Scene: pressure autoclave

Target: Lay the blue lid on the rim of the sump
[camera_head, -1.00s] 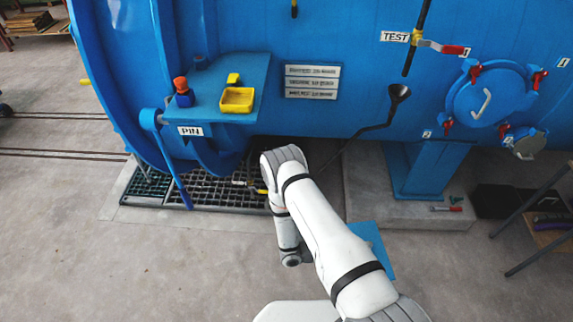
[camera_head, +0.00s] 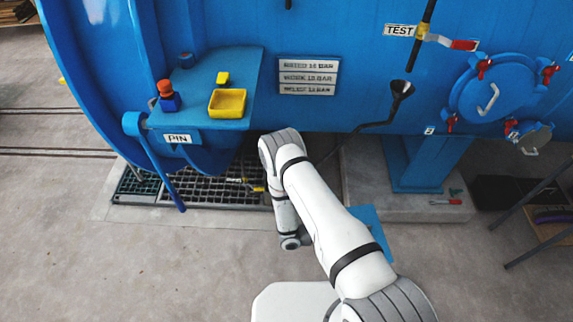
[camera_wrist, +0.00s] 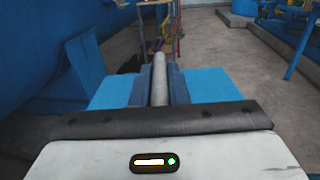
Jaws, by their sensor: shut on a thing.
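The blue lid (camera_head: 372,232) shows in the head view as a flat blue piece, partly hidden behind my white arm, above the floor. In the wrist view the lid (camera_wrist: 213,84) is a flat blue plate spreading to both sides of a grey bar. My gripper (camera_wrist: 160,82) is shut on the lid at that bar. The sump and its rim cannot be made out for certain. A dark floor grating (camera_head: 210,188) lies under the blue vessel, to the left of my arm, and its right part is hidden by the arm.
The blue vessel (camera_head: 350,60) fills the back, with a shelf bearing a yellow tray (camera_head: 227,103). A blue support leg (camera_head: 420,165) stands on a concrete plinth (camera_head: 365,185). The floor at front left is clear.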

